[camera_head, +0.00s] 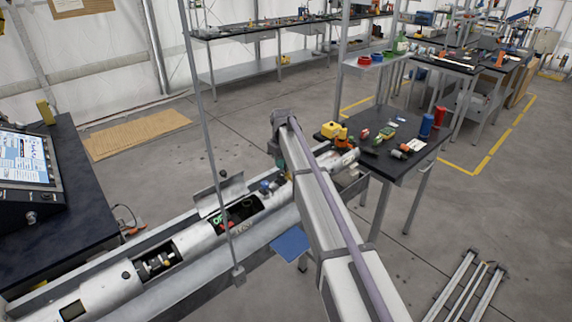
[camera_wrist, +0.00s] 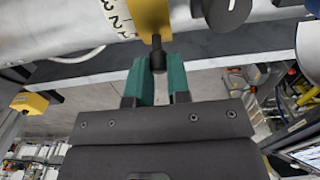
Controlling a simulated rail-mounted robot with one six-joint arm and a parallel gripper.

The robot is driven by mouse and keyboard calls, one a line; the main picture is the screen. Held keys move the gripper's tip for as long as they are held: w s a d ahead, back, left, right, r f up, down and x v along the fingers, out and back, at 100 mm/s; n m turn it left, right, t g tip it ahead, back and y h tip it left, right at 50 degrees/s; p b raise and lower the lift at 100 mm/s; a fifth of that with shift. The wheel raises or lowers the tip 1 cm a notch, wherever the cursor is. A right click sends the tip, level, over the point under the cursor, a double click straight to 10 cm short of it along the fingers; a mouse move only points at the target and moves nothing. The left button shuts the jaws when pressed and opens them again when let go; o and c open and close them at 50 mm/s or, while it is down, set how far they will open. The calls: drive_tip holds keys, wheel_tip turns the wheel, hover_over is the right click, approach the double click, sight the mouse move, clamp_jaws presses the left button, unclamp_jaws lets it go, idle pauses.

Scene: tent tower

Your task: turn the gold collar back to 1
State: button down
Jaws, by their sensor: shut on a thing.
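The gold collar (camera_wrist: 150,16) sits around the pale metal tube (camera_wrist: 60,35) at the top of the wrist view. A dark peg (camera_wrist: 157,42) sticks out of the collar toward my gripper. My gripper (camera_wrist: 157,68) has green fingers, one on each side of the peg's dark end, and is shut on it. Black digits (camera_wrist: 115,18), seemingly including a 2 and a 3, are printed on the tube just left of the collar. I cannot tell which digit the collar marks. In the head view my arm hides the gripper, and I cannot make out the collar.
The long tube assembly (camera_head: 195,240) with open cutouts runs diagonally across the head view. A thin upright post (camera_head: 211,130) stands in front of it. A black table (camera_head: 385,150) with several small parts stands behind. A monitor (camera_head: 25,160) is at left.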

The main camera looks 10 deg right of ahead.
drive_tip(key=shift+w+a, duration=0.2)
idle(0.3)
drive_tip(key=c, duration=1.5)
unclamp_jaws()
drive_tip(key=o, duration=0.3)
drive_tip(key=shift+w+a+f, duration=0.15)
drive_tip(key=shift+w+f, duration=0.05)
drive_tip(key=shift+f, duration=0.1)
drive_tip(key=shift+o, duration=0.6)
drive_tip(key=shift+s+r, duration=0.2)
wheel_tip(320, 180, up, 11)
drive_tip(key=p, duration=1.1)
